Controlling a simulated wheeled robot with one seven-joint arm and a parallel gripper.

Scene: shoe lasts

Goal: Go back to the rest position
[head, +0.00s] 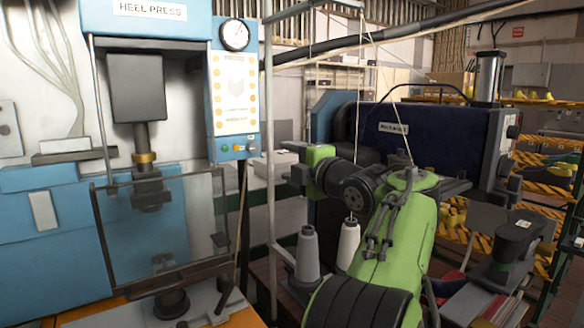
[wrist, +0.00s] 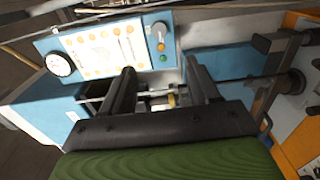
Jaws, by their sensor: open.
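My gripper (wrist: 160,70) shows in the wrist view as two dark fingers standing apart, with nothing held between them. Beyond the fingers is the blue heel press (wrist: 195,60) with its white button panel (wrist: 105,45). In the head view my green arm rises from the bottom and bends left. My gripper (head: 294,177) is at its left end, small and dark, to the right of the heel press (head: 55,235) and below its button panel. Its fingers are hard to make out there.
The press has a clear guard (head: 160,235) and a round gauge (head: 234,35). A grey post (head: 269,130) stands near my gripper. Two thread cones (head: 307,255) stand below it. A dark blue machine (head: 430,138) is behind my arm, with yellow-black striped racks (head: 545,185) at right.

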